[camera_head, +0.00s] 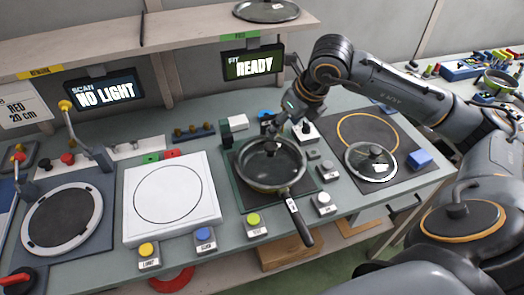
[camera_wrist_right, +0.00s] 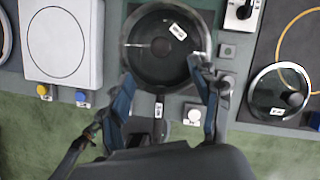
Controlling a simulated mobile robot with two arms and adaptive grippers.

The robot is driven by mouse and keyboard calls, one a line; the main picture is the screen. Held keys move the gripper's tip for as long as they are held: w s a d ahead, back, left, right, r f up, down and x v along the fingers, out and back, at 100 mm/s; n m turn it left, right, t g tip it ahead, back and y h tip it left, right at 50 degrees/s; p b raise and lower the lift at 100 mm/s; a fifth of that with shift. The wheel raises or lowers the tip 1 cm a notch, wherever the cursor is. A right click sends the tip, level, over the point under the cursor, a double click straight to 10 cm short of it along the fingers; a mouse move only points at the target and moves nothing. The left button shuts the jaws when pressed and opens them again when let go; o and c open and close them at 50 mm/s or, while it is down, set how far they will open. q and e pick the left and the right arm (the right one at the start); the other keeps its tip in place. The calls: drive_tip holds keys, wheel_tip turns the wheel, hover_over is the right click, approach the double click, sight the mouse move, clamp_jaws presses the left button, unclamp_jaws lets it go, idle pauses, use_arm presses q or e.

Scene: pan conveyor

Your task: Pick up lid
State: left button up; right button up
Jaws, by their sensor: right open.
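A round glass lid (camera_head: 370,162) with a dark knob and a white label lies on the dark mat at the right of the bench. It also shows at the right of the wrist view (camera_wrist_right: 280,95). A dark pan (camera_head: 270,165) with its handle towards the front rests on the fixture left of the lid; it is below my gripper in the wrist view (camera_wrist_right: 165,45). My right gripper (camera_head: 284,124) is open and empty, above the pan's far side and apart from the lid. I cannot tell whether it touches the pan. My left gripper is out of view.
A blue block (camera_head: 420,159) sits right beside the lid. A white scale plate (camera_head: 170,197) and a round ring fixture (camera_head: 62,217) stand to the left. Buttons line the bench front. A shelf (camera_head: 170,42) runs above, with a screen reading READY (camera_head: 254,65).

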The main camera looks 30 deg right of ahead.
drive_tip(key=p, duration=0.1)
hover_over(271, 145)
drive_tip(key=s, duration=0.3)
wheel_tip(271, 145, down, 6)
drive_tip(key=shift+d+r, duration=0.1)
drive_tip(key=shift+r, duration=0.1)
drive_tip(key=p+x, duration=0.1)
drive_tip(key=x, duration=0.2)
drive_tip(key=p+x, duration=0.1)
drive_tip(key=x, duration=0.2)
drive_tip(key=shift+w+f, duration=0.25)
drive_tip(key=shift+f, duration=0.05)
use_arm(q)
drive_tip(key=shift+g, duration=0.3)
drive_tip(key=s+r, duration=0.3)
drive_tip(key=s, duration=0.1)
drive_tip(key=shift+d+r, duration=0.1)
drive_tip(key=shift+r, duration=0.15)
use_arm(e)
clamp_jaws()
